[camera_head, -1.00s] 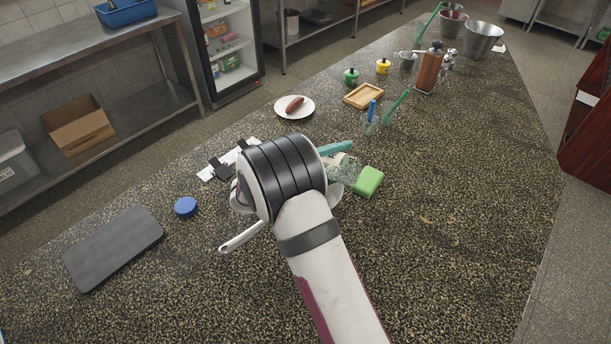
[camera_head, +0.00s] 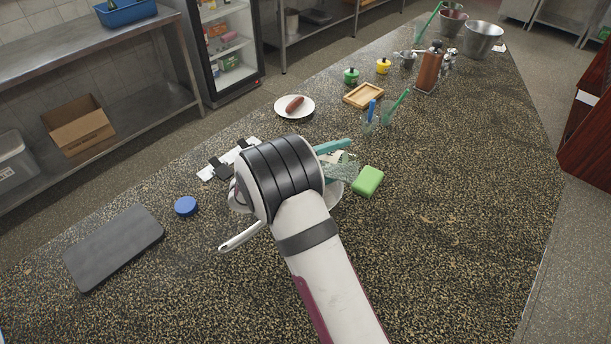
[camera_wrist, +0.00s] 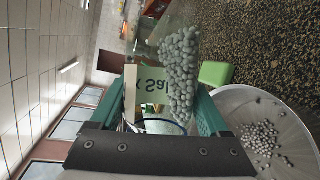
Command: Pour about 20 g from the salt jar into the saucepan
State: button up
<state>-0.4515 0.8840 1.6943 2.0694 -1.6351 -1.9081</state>
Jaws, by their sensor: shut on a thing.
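My gripper (camera_wrist: 168,98) has teal fingers shut on the clear salt jar (camera_wrist: 150,85), whose label reads partly "Sal" and appears turned over. The jar is strongly tilted, with pale grey grains heaped along its right side in the wrist view. In the head view the jar (camera_head: 343,171) shows just right of my wrist, above the saucepan. The white saucepan (camera_wrist: 236,98) is at lower right in the wrist view, with a small pile of grains on its bottom. In the head view my arm hides most of it; its handle (camera_head: 242,238) sticks out left. I see no grains clearly in mid-fall.
A green sponge (camera_head: 368,181) lies close right of the saucepan. A blue lid (camera_head: 186,206) and a dark grey board (camera_head: 113,247) lie to the left. Black-and-white clips (camera_head: 215,170) lie behind my wrist. The counter's right side is clear.

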jog(key=shift+w+a+r+n+h+p, duration=0.15)
jog(key=shift+a+r+n+h+p, duration=0.15)
jog(key=shift+n, duration=0.3)
jog(key=shift+w+a+r+n+h+p, duration=0.15)
jog(key=shift+r+n+h+p, duration=0.1)
jog(key=shift+r+n+h, duration=0.25)
dwell(3.2)
